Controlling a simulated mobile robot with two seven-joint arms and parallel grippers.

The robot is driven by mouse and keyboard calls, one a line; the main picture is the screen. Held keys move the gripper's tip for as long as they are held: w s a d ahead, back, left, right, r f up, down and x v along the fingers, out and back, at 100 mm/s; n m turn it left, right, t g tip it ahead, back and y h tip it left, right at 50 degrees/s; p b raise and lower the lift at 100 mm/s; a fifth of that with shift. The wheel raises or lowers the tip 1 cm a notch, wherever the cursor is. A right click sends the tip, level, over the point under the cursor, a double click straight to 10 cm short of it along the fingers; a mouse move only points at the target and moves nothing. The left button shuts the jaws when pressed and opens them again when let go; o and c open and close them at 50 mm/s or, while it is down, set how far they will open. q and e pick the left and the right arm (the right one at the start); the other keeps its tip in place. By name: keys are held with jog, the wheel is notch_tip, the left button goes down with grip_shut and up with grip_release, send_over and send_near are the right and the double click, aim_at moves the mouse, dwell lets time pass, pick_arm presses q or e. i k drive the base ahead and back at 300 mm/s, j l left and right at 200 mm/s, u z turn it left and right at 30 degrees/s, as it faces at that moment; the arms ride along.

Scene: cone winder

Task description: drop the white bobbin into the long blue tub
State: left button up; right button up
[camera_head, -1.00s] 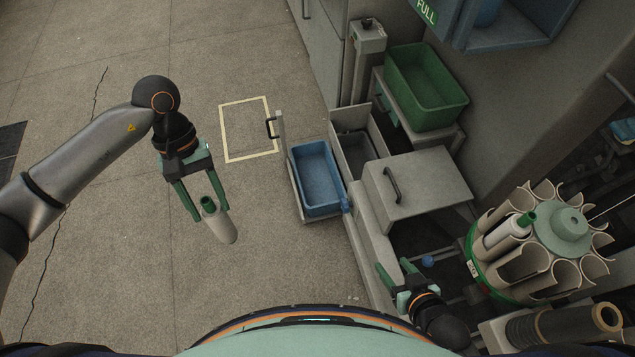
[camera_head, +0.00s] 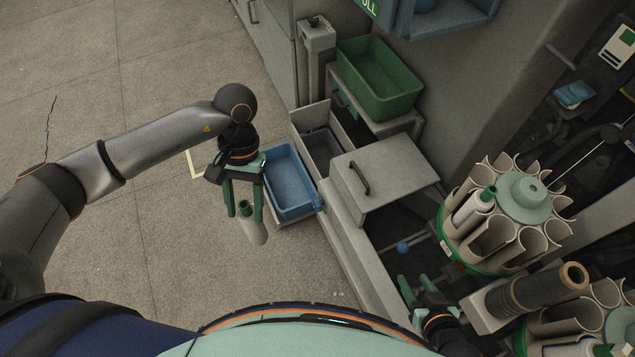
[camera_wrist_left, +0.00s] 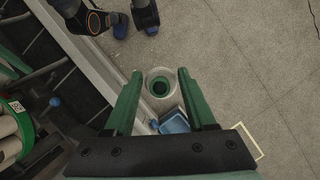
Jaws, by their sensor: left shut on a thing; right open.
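The white bobbin (camera_head: 254,229), pale with a green top end, hangs from my left gripper (camera_head: 246,214), which is shut on it. In the left wrist view the bobbin (camera_wrist_left: 160,84) shows end-on between the green fingers. The bobbin is beside the tub in the picture, over floor. A part of the tub (camera_wrist_left: 174,123) shows in the left wrist view. My right gripper (camera_head: 414,284) is open and empty, at the lower right.
A grey drawer unit with a handle (camera_head: 360,178) stands right of the tub. A green bin (camera_head: 380,80) is behind it. A rotating holder (camera_head: 505,225) with several pockets and a bobbin in one is on the right. Open floor (camera_head: 100,200) lies to the left.

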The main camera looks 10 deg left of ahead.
aim_at(291, 197)
jog(key=i+j+z, duration=0.1)
jog(key=z, duration=0.35)
jog(key=j+z, duration=0.35)
jog(key=z, duration=0.15)
jog(key=j+z, duration=0.45)
jog(key=j, duration=0.3)
jog(key=j+z, duration=0.3)
jog(key=j, duration=0.45)
jog(key=k+j, duration=0.1)
jog(key=j, duration=0.5)
jog(key=k+j, duration=0.1)
jog(key=j, duration=0.5)
jog(key=j+z, duration=0.1)
jog(key=j, duration=0.5)
jog(key=k, duration=0.05)
